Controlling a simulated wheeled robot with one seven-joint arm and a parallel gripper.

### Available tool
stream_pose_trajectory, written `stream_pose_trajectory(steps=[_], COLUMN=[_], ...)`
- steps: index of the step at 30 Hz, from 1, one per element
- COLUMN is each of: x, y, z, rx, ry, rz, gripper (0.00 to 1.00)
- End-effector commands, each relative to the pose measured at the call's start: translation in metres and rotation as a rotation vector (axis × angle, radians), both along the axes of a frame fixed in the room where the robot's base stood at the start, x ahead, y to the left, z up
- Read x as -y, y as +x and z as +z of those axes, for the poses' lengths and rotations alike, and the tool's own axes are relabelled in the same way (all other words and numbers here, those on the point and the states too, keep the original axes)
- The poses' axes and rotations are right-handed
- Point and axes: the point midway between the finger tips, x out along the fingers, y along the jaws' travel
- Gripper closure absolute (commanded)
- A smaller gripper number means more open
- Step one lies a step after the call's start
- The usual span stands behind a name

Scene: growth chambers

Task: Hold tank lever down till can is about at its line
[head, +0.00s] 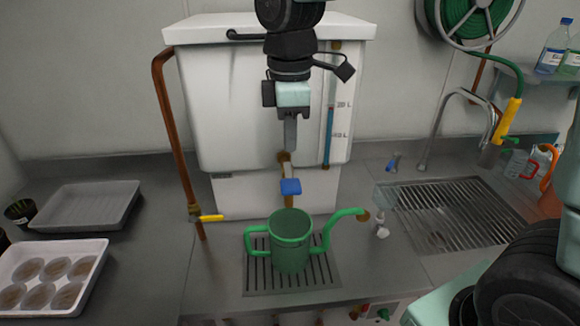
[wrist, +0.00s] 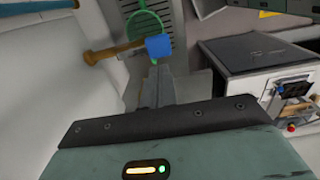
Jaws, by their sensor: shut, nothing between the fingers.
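The white tank (head: 225,110) stands at the back of the counter, with a blue level tube (head: 328,135) on its front. Its tap ends in a blue lever (head: 291,187); the lever also shows in the wrist view (wrist: 159,46). The green watering can (head: 291,255) stands upright on the drain grate below the tap, spout to the right. Its green rim shows in the wrist view (wrist: 143,27). The can's line and water level cannot be made out. My gripper (head: 290,148) is shut and empty, pointing down above the lever, apart from it.
A copper pipe with a yellow handle (head: 208,218) runs down left of the tank. A sink (head: 445,205) with a faucet is at the right. A grey tray (head: 85,203) and a white tray of round dishes (head: 82,293) lie at the left.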

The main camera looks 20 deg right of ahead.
Motion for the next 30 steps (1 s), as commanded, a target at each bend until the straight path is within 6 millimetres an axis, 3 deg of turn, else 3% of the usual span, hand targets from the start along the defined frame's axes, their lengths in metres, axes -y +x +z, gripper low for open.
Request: stream_pose_trajectory(steps=[6, 12, 30], x=[0.0, 0.0, -0.001], y=[-0.001, -0.001, -0.001], z=[-0.043, -0.07, -0.085], rx=[-0.007, -0.003, 0.015], ry=[-0.001, -0.001, -0.005], rz=[0.001, 0.001, 0.002], gripper=[1.0, 1.0, 1.0])
